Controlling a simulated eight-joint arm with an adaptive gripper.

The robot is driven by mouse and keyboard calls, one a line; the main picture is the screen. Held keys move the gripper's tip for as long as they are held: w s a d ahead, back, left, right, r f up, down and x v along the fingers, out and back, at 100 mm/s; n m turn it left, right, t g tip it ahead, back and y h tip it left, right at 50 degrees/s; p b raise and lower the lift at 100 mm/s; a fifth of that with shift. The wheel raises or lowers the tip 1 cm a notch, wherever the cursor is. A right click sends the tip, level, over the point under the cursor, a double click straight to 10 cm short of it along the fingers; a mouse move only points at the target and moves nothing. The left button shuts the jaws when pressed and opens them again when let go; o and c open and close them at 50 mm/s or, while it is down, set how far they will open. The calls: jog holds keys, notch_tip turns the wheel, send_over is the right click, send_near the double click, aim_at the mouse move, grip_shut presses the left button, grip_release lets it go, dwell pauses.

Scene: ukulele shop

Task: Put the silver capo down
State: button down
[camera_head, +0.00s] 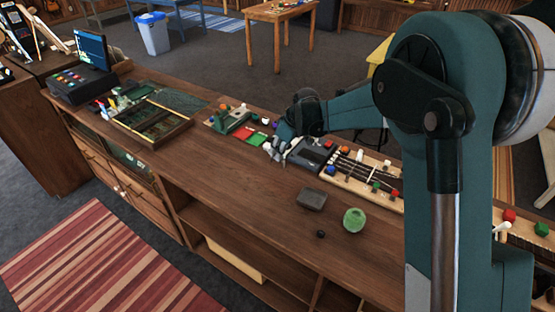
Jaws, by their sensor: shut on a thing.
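My gripper (274,147) is low over the wooden counter (240,180), at the left end of my arm, just left of a dark grey box-like device. It is shut on a small pale silvery thing, which I take as the silver capo (268,152). The capo's shape is mostly hidden by the fingers and too small to make out. I cannot tell whether it touches the counter.
A red and green card set (250,136) lies left of my gripper. The grey device (308,155) and a fretted board (357,175) lie right. A dark block (312,199), green roll (354,220) and small black ball (320,234) stand nearer the front. The counter's front left is bare.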

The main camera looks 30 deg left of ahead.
jog(key=shift+f, duration=0.1)
jog(key=shift+f, duration=1.75)
jog(key=shift+f, duration=0.15)
jog(key=c, duration=2.6)
grip_release()
jog(key=shift+o, duration=0.2)
jog(key=v, duration=1.2)
